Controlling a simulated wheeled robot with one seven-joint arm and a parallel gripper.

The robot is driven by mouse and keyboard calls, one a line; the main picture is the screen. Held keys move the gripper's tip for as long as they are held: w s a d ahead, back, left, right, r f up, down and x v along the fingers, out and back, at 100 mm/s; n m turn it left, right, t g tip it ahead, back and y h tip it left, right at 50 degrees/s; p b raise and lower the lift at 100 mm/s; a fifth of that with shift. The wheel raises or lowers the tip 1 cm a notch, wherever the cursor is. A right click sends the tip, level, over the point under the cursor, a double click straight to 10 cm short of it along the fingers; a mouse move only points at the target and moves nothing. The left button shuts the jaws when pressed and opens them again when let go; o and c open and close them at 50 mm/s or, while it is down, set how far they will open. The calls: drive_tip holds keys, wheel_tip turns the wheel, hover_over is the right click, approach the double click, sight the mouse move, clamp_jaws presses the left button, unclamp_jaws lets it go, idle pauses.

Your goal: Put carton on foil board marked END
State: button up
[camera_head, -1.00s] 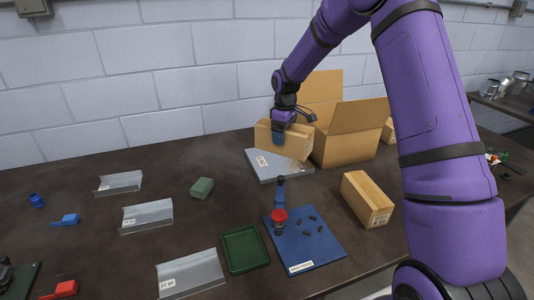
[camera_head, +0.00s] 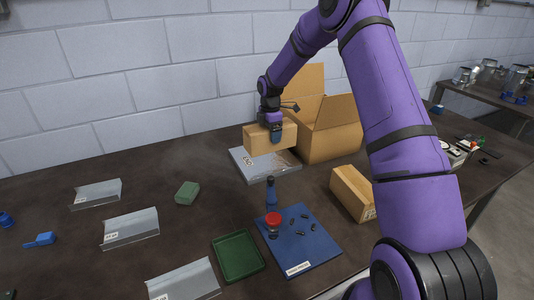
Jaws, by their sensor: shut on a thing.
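A brown carton (camera_head: 258,140) is held by my gripper (camera_head: 276,135), whose fingers are shut on it from above. The carton is over the back part of the silvery foil board (camera_head: 243,172), and whether it touches the board or hangs just above cannot be told. A white label (camera_head: 248,163) shows on the board's left part, with small lettering that looks like END. The carton hides the back of the board.
A large open box (camera_head: 332,140) stands close to the right of the carton. A second carton (camera_head: 352,190) lies nearer the front. A blue board (camera_head: 300,240) carries a red-topped item, a blue item and small dark pieces. A green tray (camera_head: 238,256), green block (camera_head: 187,193) and bent metal sheets (camera_head: 130,229) lie left.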

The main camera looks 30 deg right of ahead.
wheel_tip(320, 180, down, 8)
drive_tip(key=shift+f, duration=0.1)
idle(0.4)
drive_tip(key=shift+f, duration=0.15)
drive_tip(key=o, duration=0.9)
drive_tip(key=shift+c, duration=0.2)
